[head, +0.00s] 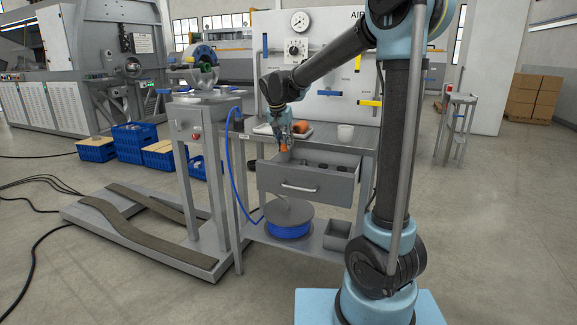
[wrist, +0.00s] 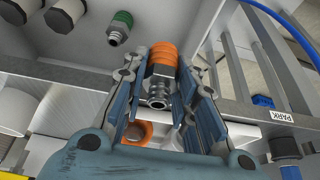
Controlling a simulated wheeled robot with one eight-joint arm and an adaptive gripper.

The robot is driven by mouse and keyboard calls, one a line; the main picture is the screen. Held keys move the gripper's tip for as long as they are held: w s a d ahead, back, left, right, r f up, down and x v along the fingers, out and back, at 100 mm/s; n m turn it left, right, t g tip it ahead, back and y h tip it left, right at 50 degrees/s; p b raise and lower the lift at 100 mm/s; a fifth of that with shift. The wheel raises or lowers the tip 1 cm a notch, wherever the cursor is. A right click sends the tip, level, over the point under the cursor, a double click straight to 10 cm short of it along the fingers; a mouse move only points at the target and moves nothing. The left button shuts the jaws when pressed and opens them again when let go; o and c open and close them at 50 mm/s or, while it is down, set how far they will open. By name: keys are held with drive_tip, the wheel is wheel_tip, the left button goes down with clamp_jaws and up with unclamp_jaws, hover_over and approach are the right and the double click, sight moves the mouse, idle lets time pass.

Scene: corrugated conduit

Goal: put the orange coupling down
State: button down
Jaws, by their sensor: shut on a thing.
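The orange coupling (wrist: 163,55) has an orange ribbed collar and a bare metal nipple. My gripper (wrist: 160,72) is shut on it, a finger on each side. In the head view the orange coupling (head: 284,148) hangs below my gripper (head: 283,137), over the left part of the open grey drawer (head: 300,186). I cannot tell whether it touches the drawer floor. A second orange piece (head: 301,126) lies on a pale tray on the bench top, and it shows partly behind my fingers in the wrist view (wrist: 135,132).
A green-collared coupling (wrist: 121,21) and dark round parts (wrist: 64,14) lie in the drawer. A white cup (head: 345,133) stands on the bench. A blue hose (head: 231,160) hangs at the bench's left. A label reading PARK (wrist: 281,117) is on the bench edge.

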wheel_tip(320, 180, down, 10)
drive_tip(key=shift+r, duration=0.2)
drive_tip(key=w, duration=0.1)
drive_tip(key=w+d, duration=0.1)
drive_tip(key=w, duration=0.2)
drive_tip(key=shift+d+f, duration=0.2)
drive_tip(key=shift+f, duration=0.05)
drive_tip(key=shift+s+f, duration=0.1)
drive_tip(key=shift+f, duration=0.25)
drive_tip(key=shift+f, duration=0.1)
drive_tip(key=c, duration=1.6)
unclamp_jaws()
drive_tip(key=shift+o, duration=0.2)
drive_tip(key=v, duration=1.2)
